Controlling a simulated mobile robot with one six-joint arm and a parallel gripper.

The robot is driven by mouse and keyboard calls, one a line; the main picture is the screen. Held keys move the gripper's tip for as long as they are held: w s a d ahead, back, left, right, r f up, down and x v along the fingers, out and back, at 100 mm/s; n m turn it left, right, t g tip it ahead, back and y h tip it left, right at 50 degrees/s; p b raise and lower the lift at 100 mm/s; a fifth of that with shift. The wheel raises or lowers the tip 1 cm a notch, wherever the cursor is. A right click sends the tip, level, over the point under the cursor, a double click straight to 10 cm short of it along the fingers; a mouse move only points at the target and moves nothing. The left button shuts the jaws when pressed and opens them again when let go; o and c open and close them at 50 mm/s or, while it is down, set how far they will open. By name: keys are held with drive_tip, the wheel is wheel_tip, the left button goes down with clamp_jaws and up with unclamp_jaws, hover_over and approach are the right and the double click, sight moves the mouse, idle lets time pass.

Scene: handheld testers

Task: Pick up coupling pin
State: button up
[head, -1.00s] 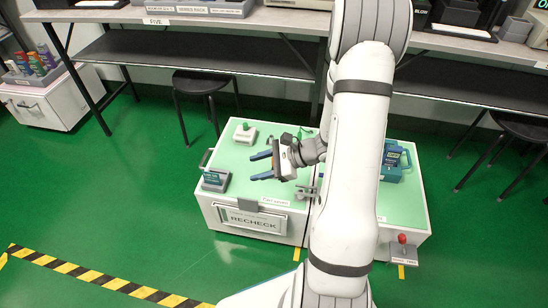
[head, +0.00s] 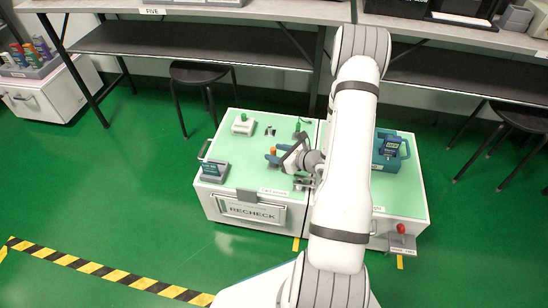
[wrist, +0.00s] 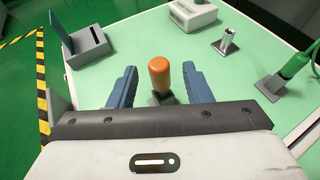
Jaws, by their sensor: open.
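An orange-handled pin (wrist: 159,74), apparently the coupling pin, stands upright in a small grey holder on the pale green cart top (wrist: 130,65). In the head view the orange handle (head: 273,150) shows beside my fingers. My gripper (wrist: 160,70) is open, with one blue finger on each side of the handle. The handle appears between the fingers, with gaps to both. My gripper (head: 272,157) is low over the left cart in the head view. A red-knobbed piece (head: 401,228) stands on a bracket at the right cart's front.
Around the pin stand a grey tester cradle (wrist: 88,45), a white box (wrist: 192,13), a metal cylinder on a base (wrist: 227,42) and a green-handled tool (wrist: 300,62). A teal case (head: 391,150) sits on the right cart. Stools and benches stand behind.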

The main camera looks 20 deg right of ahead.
drive_tip(key=shift+x, duration=0.95)
drive_tip(key=shift+c, duration=0.3)
clamp_jaws()
